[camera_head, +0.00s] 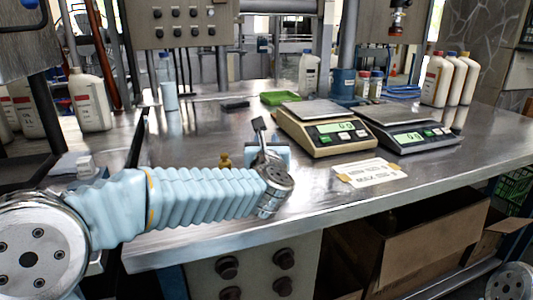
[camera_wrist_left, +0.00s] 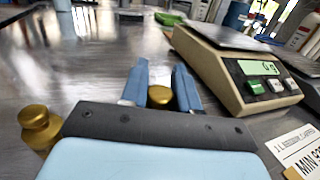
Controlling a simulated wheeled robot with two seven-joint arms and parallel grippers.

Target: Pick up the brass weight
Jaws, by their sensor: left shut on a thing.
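My left gripper (camera_wrist_left: 160,80) is shut on a brass weight (camera_wrist_left: 160,97), whose rounded gold top shows between the two blue fingers in the left wrist view. The lower part of this weight is hidden by the gripper body. In the head view my left gripper (camera_head: 272,152) is over the steel table, its fingertips mostly hidden by my wrist. A second brass weight (camera_wrist_left: 38,128), with a knob top, stands left of the gripper in the wrist view; a brass weight also shows left of it in the head view (camera_head: 225,160). My right gripper is not in view.
Two scales (camera_head: 322,128) (camera_head: 405,124) stand on the steel table (camera_head: 215,125) to the right, with a paper label (camera_head: 371,173) in front. A green tray (camera_head: 280,98) and bottles (camera_head: 450,80) are farther back. An open cardboard box (camera_head: 430,240) is below the table.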

